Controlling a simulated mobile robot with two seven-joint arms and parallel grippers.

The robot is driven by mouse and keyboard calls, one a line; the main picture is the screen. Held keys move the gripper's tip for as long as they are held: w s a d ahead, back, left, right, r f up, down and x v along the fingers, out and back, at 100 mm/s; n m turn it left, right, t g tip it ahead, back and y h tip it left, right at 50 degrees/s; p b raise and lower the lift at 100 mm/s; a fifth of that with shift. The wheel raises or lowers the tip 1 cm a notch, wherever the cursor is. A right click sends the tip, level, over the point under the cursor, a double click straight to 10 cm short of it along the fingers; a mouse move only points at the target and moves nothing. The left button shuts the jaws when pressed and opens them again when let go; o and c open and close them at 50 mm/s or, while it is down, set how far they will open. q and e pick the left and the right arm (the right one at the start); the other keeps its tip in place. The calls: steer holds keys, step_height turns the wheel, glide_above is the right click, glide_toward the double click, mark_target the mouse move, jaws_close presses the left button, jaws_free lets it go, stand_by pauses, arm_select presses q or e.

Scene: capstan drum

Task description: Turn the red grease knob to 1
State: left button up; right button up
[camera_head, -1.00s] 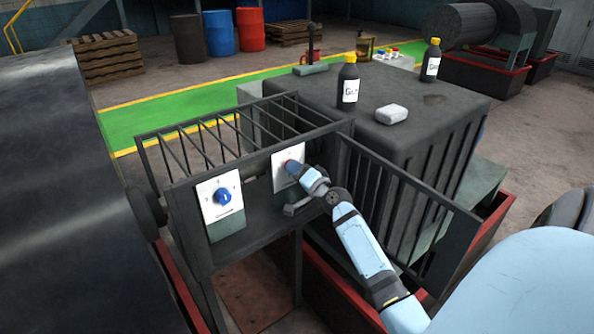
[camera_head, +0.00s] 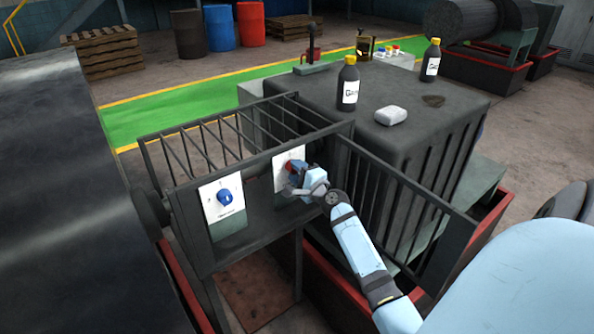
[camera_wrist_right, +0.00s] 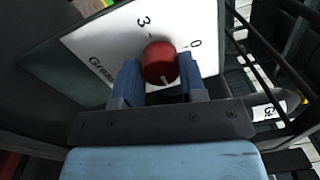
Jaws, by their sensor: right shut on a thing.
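The red grease knob (camera_wrist_right: 161,62) sits on a white dial plate (camera_wrist_right: 95,45) with the marks 3 and 0 and part of the word "Grease" in the right wrist view. A pale pointer line shows on the knob's lower edge in that view. My right gripper (camera_wrist_right: 160,82) has its two blue fingers on either side of the knob, shut on it. The 1 mark cannot be made out. My left gripper is not in view.
A blue knob (camera_head: 225,197) on a second white plate (camera_head: 212,207) is left of the red one. A barred cage (camera_head: 215,140) stands behind, and an open barred gate (camera_head: 400,205) is right of my arm. Bottles (camera_head: 348,84) stand on the dark housing (camera_head: 440,100).

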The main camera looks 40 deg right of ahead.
stand_by(0.3)
steer(key=o, duration=0.9)
steer(key=shift+o, duration=0.2)
steer(key=s+a+b, duration=0.1)
steer(key=s+b, duration=0.1)
steer(key=s, duration=1.1)
steer(key=shift+s+a+f+b, duration=0.25)
steer(key=shift+s+f+b, duration=0.05)
steer(key=shift+s+b, duration=0.1)
